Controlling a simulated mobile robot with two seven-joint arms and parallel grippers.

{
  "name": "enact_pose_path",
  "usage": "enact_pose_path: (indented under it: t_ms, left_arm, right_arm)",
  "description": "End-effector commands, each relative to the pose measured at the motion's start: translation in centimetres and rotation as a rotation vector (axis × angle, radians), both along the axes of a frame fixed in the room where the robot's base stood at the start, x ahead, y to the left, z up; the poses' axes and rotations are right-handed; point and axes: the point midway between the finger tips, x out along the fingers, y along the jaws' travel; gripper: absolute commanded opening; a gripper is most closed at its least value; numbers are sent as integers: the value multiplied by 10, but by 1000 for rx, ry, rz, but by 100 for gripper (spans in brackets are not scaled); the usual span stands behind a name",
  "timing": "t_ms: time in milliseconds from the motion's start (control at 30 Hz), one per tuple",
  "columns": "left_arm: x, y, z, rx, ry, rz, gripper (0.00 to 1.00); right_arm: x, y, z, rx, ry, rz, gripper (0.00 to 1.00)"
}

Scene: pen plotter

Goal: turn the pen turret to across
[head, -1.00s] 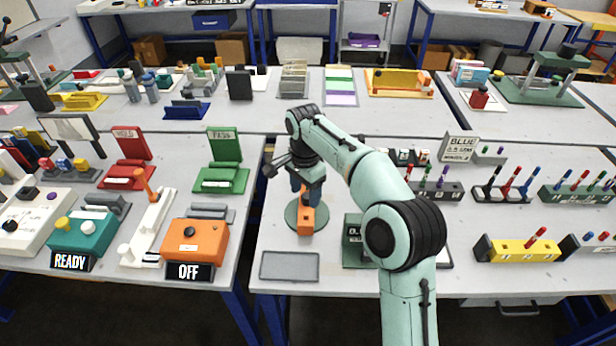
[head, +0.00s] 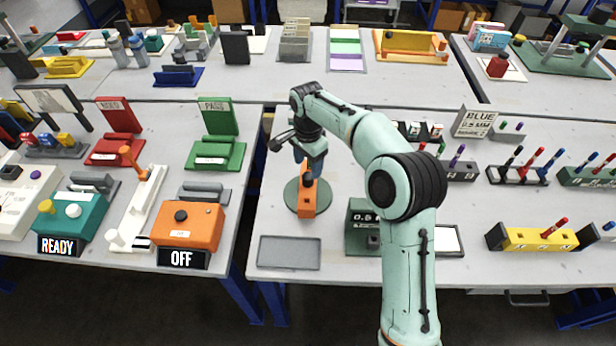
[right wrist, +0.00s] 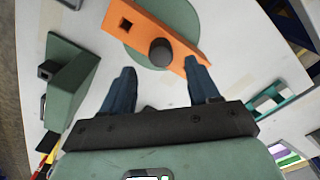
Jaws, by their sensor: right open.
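The pen turret has a round green base (head: 293,198) with an orange bar (head: 307,202) on top, pointing roughly toward the near table edge. In the right wrist view, the orange bar (right wrist: 186,40) lies slantwise with a square hole at one end and a dark round knob (right wrist: 161,52) on it. My right gripper (head: 306,174) is over the far part of the turret. In the right wrist view its two dark blue fingers (right wrist: 160,82) are apart, one on each side of the knob's line; contact is not clear. My left gripper is not in view.
A grey tray (head: 289,253) lies in front of the turret. A dark green block (head: 362,238) marked 0.5 stands to its right, partly behind my arm. An orange box (head: 190,222) with an OFF sign stands on the left table, across a gap.

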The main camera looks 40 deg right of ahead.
Motion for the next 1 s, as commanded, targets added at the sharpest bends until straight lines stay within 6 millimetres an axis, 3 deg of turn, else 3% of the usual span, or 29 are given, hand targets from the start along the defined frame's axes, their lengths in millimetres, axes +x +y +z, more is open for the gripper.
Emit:
enact_pose_path:
  t_ms: [100,300,700,733,767,900,1000]
  left_arm:
    - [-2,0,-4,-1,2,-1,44]
    - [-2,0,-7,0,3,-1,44]
    - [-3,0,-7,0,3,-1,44]
    - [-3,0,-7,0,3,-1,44]
    - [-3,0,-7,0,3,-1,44]
    - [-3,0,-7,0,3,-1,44]
    - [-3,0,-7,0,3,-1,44]
  right_arm:
    - [-1,0,-26,0,4,1,60]
    - [0,0,-51,0,1,0,60]
    - [0,0,-59,0,-1,1,60]
    - [0,0,-59,0,-1,1,57]
    - [0,0,-59,0,-1,1,47]
    - [0,0,-58,0,-1,1,2]
    - [0,0,-58,0,-1,1,0]
